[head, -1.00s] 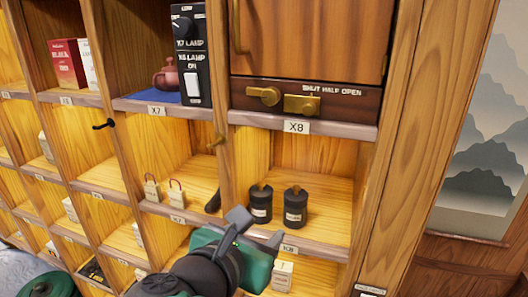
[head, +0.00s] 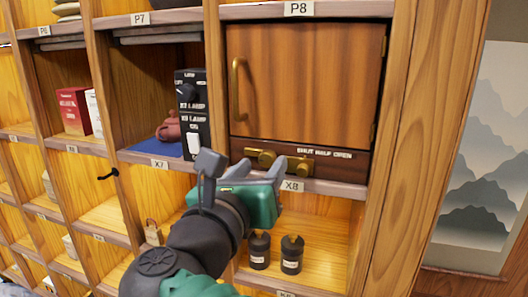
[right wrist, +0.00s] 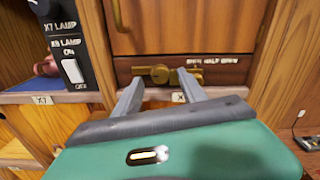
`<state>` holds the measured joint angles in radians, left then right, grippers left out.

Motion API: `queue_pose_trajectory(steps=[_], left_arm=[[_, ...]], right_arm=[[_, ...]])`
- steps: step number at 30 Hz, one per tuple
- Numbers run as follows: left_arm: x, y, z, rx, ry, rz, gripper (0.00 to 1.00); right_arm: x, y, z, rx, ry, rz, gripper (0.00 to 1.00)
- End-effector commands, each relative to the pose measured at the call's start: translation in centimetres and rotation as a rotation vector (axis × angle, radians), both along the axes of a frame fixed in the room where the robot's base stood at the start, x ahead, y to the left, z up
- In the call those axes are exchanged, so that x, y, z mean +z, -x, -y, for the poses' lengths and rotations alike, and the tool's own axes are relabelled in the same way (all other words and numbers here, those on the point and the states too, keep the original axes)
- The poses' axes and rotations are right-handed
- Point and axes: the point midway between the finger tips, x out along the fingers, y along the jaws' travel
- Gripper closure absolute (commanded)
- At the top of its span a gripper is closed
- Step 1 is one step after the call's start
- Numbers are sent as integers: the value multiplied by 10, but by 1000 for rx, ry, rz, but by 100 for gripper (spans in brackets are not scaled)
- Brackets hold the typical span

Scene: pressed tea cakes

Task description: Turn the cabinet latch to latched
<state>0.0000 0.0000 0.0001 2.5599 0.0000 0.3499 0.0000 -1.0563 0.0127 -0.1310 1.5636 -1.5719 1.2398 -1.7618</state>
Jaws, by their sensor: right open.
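The cabinet (head: 305,85) in bay X8 has a shut wooden door with a brass pull handle (head: 236,88) at its left. Below the door, a dark strip carries the brass latch (head: 300,164), with a brass knob (head: 262,157) to its left. The words SHUT, HALF and OPEN stand above the latch. The latch also shows in the right wrist view (right wrist: 160,74), between and beyond my fingertips. My right gripper (head: 259,170) is open and empty, just in front of and below the strip, apart from the latch. Its fingers hide part of the strip's lower edge.
A black lamp switch box (head: 193,115) stands left of the cabinet, near a reddish teapot (head: 170,128). Black canisters (head: 291,254) stand in the bay below. A small hook (head: 108,174) juts from a post at left.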

Motion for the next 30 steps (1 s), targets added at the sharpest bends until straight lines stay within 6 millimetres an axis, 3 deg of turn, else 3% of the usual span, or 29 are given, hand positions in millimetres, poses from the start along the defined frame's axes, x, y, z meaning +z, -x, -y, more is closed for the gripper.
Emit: queue_pose_trajectory(steps=[5,13,24,30], left_arm=[[9,0,0,0,0,0,64],[8,0,0,0,0,0,64],[8,0,0,0,0,0,64],[8,0,0,0,0,0,64]], right_arm=[[0,-20,6,0,1,-1,51],[-1,-22,7,0,-1,0,51],[-1,-23,6,1,0,0,99],[-1,-23,6,1,-1,-1,100]])
